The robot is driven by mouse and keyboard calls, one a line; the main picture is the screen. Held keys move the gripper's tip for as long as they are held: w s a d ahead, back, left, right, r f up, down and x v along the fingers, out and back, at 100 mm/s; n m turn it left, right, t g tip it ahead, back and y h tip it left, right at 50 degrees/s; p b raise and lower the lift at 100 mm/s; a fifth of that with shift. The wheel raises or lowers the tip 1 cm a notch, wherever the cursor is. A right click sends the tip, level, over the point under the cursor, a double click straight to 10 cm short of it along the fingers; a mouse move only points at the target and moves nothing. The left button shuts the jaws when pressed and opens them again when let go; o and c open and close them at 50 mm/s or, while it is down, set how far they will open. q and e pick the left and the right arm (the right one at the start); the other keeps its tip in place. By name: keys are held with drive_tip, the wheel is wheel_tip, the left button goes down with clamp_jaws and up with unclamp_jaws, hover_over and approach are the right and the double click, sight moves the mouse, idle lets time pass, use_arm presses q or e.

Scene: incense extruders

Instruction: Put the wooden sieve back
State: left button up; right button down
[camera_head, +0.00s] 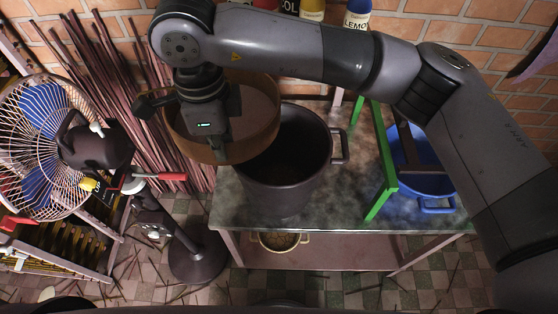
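The wooden sieve (258,143), a round brown frame with a pale mesh, is in the upper left middle of the head view. It overlaps the left rim of a dark pot (282,185) and reaches past the table's left edge, seemingly held in the air. My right gripper (214,148) comes down over the sieve from above and appears shut on its frame. The fingertips are mostly hidden by the gripper body and the frame. My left gripper is not in view.
The pot stands on a grey metal table (350,210). A green frame (383,160) and a blue basin (424,178) are to its right. A fan (50,150) and bundles of incense sticks (110,90) are at the left. Bottles (357,15) stand at the back wall.

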drive_tip(key=w+d+f+n+b, duration=0.1)
drive_tip(key=d+f+n+b, duration=0.1)
drive_tip(key=d+n, duration=0.6)
drive_tip(key=w+d+f+n+b, duration=0.1)
drive_tip(key=d+f+n, duration=0.4)
drive_tip(key=d, duration=1.7)
drive_tip(key=n+b, duration=0.1)
drive_tip(key=n, duration=0.2)
drive_tip(key=shift+w+n+b, duration=0.25)
drive_tip(key=shift+n+b, duration=0.1)
drive_tip(key=shift+n, duration=0.05)
drive_tip(key=shift+r, duration=0.1)
